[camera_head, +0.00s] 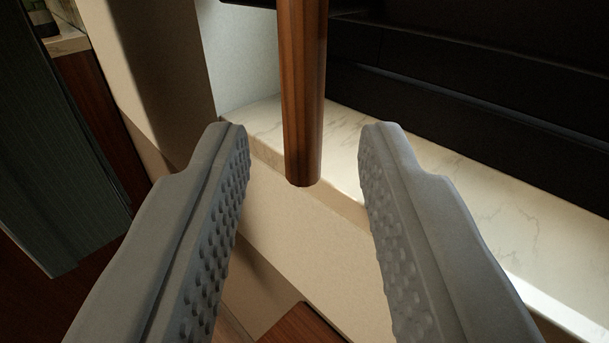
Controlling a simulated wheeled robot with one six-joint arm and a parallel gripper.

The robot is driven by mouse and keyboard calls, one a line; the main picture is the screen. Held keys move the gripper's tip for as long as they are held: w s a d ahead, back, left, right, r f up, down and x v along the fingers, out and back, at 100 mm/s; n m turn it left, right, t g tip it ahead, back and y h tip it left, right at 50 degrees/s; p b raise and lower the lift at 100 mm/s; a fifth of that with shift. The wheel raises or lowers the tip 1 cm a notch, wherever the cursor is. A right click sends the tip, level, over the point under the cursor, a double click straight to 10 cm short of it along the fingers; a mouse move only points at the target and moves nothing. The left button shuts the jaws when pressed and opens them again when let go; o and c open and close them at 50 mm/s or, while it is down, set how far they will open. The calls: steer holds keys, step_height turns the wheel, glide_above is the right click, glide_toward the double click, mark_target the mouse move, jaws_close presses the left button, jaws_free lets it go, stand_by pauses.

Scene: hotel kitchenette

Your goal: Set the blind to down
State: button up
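A round wooden rod (303,95) hangs from the top of the view, and its lower end shows just beyond my fingertips. It looks like the wand of the blind, though the blind's slats cannot be made out. My gripper (304,150) is open, with one textured grey finger on each side of the rod's lower end. There is a clear gap on both sides, and neither finger appears to touch the rod. The rod's upper end is out of view.
A pale marble sill (450,190) runs behind the rod, below a dark window frame (450,100). A beige wall (150,60) is at the left. A dark striped cloth (50,160) hangs at the far left. A wooden surface (302,328) shows at the bottom.

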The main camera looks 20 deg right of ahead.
steer(key=v, duration=1.3)
steer(key=w+a+r, duration=0.2)
steer(key=a+r, duration=0.2)
steer(key=a, duration=0.3)
steer(key=w+a+r+n+t+h, duration=0.1)
steer(key=a+r, duration=0.4)
steer(key=a, duration=0.3)
steer(key=w+a+r, duration=0.2)
steer(key=a+r, duration=0.2)
steer(key=a, duration=0.3)
steer(key=s+a+n+y, duration=0.1)
steer(key=s+a+y, duration=0.1)
steer(key=s+a, duration=0.2)
steer(key=s+a+r+y, duration=0.1)
steer(key=s+a+y, duration=0.1)
steer(key=a, duration=0.9)
steer(key=s+a+n+y, duration=0.1)
steer(key=s+a+y, duration=0.1)
steer(key=s+a, duration=0.3)
steer(key=a, duration=0.3)
steer(key=shift+s+r+n+g+y, duration=0.2)
steer(key=shift+s+n+g+y, duration=0.1)
steer(key=shift+s+g, duration=0.1)
steer(key=shift+w, duration=0.1)
